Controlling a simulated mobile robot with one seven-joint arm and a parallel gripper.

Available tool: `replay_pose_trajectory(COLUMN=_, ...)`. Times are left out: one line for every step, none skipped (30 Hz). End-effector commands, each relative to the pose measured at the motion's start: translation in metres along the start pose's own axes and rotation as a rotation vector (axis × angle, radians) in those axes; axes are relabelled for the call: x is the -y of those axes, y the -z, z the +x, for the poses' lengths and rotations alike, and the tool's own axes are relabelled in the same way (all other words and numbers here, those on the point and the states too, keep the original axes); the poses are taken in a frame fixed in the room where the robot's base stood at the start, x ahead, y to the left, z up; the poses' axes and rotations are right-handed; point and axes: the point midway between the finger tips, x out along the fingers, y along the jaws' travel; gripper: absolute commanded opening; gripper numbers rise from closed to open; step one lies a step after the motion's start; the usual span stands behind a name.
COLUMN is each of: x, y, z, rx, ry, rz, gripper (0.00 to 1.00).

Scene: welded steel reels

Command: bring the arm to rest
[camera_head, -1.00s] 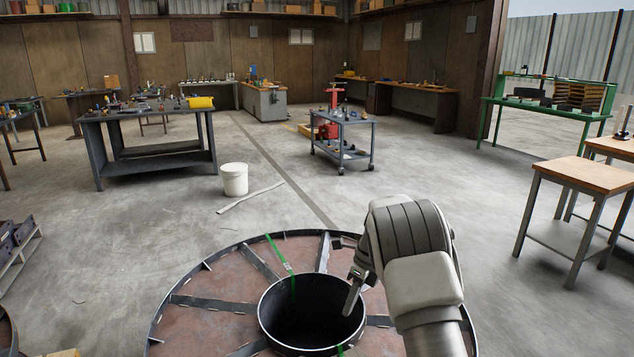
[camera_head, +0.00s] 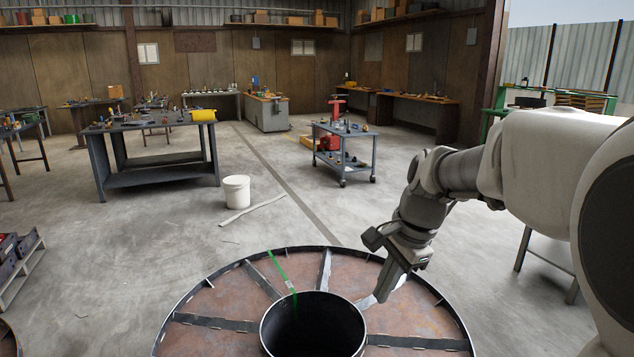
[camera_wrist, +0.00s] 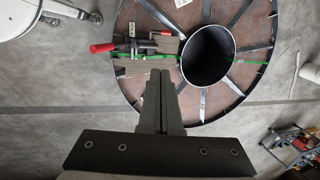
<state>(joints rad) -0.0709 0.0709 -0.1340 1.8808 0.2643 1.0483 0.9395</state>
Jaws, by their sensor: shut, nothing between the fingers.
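My gripper (camera_head: 390,283) points down above the right part of a large round steel reel in the head view. Its fingers look closed and hold nothing. In the wrist view the shut fingers (camera_wrist: 160,75) show in the middle, in front of the reel. The reel (camera_head: 225,290) has a dark rim, rusty brown panels, flat spokes and an open round hub (camera_head: 313,325). A green strap (camera_head: 281,270) runs across it. The wrist view also shows the hub (camera_wrist: 208,55) and a red-handled clamp (camera_wrist: 103,48) at wooden blocks on the reel's left side.
A white bucket (camera_head: 237,190) stands on the floor beyond the reel, near a pale strip (camera_head: 252,210). A wheeled cart (camera_head: 344,152) and a grey workbench (camera_head: 153,155) stand farther back. The floor between them is clear.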

Motion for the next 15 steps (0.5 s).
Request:
replay_pose_trajectory(x=-0.008, y=-0.006, z=-0.015, rx=-0.014, ry=0.014, rz=-0.055, gripper=0.00)
replay_pose_trajectory(x=-0.012, y=-0.008, z=-0.020, rx=-0.023, ry=0.020, rz=-0.089, gripper=0.00)
replay_pose_trajectory(x=-0.019, y=-0.012, z=-0.027, rx=-0.034, ry=0.027, rz=-0.135, gripper=0.00)
replay_pose_trajectory(x=-0.024, y=-0.015, z=-0.033, rx=-0.043, ry=0.031, rz=-0.169, gripper=0.00)
replay_pose_trajectory(x=-0.029, y=-0.017, z=-0.037, rx=-0.053, ry=0.035, rz=-0.204, gripper=0.00)
replay_pose_trajectory(x=-0.035, y=-0.021, z=-0.044, rx=-0.064, ry=0.040, rz=-0.250, gripper=0.00)
replay_pose_trajectory(x=-0.040, y=-0.024, z=-0.048, rx=-0.074, ry=0.045, rz=-0.285, gripper=0.00)
replay_pose_trajectory(x=-0.045, y=-0.026, z=-0.053, rx=-0.085, ry=0.048, rz=-0.320, gripper=0.00)
replay_pose_trajectory(x=-0.052, y=-0.030, z=-0.058, rx=-0.100, ry=0.052, rz=-0.367, gripper=0.00)
replay_pose_trajectory(x=-0.057, y=-0.033, z=-0.062, rx=-0.110, ry=0.056, rz=-0.401, gripper=0.00)
replay_pose_trajectory(x=-0.062, y=-0.035, z=-0.066, rx=-0.121, ry=0.057, rz=-0.436, gripper=0.00)
replay_pose_trajectory(x=-0.069, y=-0.038, z=-0.071, rx=-0.136, ry=0.059, rz=-0.483, gripper=0.00)
replay_pose_trajectory(x=-0.074, y=-0.041, z=-0.074, rx=-0.148, ry=0.060, rz=-0.518, gripper=0.00)
replay_pose_trajectory(x=-0.080, y=-0.043, z=-0.077, rx=-0.160, ry=0.062, rz=-0.552, gripper=0.00)
replay_pose_trajectory(x=-0.086, y=-0.046, z=-0.081, rx=-0.177, ry=0.062, rz=-0.599, gripper=0.00)
